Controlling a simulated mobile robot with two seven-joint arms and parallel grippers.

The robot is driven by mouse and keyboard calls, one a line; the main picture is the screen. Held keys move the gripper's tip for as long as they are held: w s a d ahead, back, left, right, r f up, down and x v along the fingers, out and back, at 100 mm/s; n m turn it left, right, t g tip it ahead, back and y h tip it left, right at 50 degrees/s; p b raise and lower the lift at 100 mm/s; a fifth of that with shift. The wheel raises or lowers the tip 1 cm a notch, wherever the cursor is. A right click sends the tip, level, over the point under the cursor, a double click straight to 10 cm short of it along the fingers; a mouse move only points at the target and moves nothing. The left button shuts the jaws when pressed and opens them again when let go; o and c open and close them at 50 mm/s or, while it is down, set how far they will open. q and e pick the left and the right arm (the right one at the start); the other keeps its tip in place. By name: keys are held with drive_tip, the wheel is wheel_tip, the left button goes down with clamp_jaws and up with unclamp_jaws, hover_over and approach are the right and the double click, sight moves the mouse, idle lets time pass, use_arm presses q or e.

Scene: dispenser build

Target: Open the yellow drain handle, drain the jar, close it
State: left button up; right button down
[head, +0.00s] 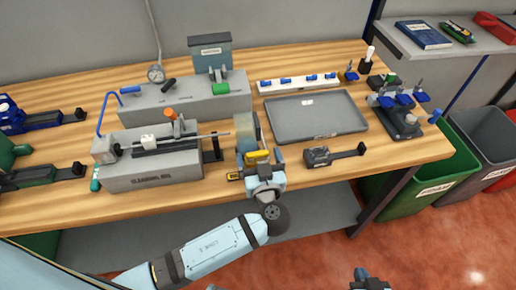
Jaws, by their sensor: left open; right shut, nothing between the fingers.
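My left gripper (256,162) reaches in from the front and is open right at the handle. Its fingers are small and partly hidden, so I cannot tell whether they touch the handle. The gripper and wrist cover the lower front of the jar's stand. My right gripper (370,281) is shut and empty at the bottom edge of the view, well in front of the bench.
A grey cleaning rig (152,174) stands left of the jar, with a grey block (185,103) behind it. A grey tray (340,118) lies to the right, with a small dark device (320,156) in front. Bins (425,190) stand beyond the bench's right end.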

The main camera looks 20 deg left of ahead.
use_arm(q)
drive_tip(key=shift+c, duration=0.2)
